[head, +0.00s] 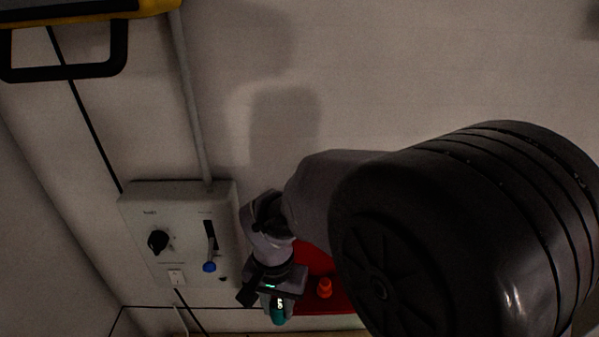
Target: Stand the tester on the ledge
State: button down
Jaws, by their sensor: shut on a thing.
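My gripper (272,296) is low in the head view, left of my large dark arm link. It is shut on a small teal and grey thing (278,312), which I take to be the tester. The tester's lower end shows below the jaws; its upper part is hidden by the gripper. A red surface (335,304) lies behind and right of the gripper, partly hidden by my arm. I cannot tell whether it is the ledge. The tester appears apart from it, but depth is hard to judge.
A wall panel (188,245) with a black knob, a blue-tipped lever and a switch is to the left. A grey conduit (190,100) runs up from it. A yellow-and-black case (70,14) is at top left.

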jog(key=w+d, duration=0.1)
jog(key=w, duration=0.2)
jog(key=w+d+p, duration=0.1)
jog(key=w, duration=0.1)
jog(key=w+d+f+p, duration=0.1)
jog(key=w, duration=0.2)
jog(key=shift+w, duration=0.3)
jog(key=f, duration=0.1)
jog(key=f+p, duration=0.1)
jog(key=shift+s+f, duration=0.2)
jog(key=shift+f, duration=0.1)
jog(key=shift+w+f, duration=0.3)
jog(key=shift+f, duration=0.15)
jog(key=shift+s+f+b, duration=0.15)
jog(key=shift+s+b, duration=0.05)
jog(key=shift+b, duration=0.15)
jog(key=c, duration=1.1)
grip_release()
jog(key=shift+w, duration=0.1)
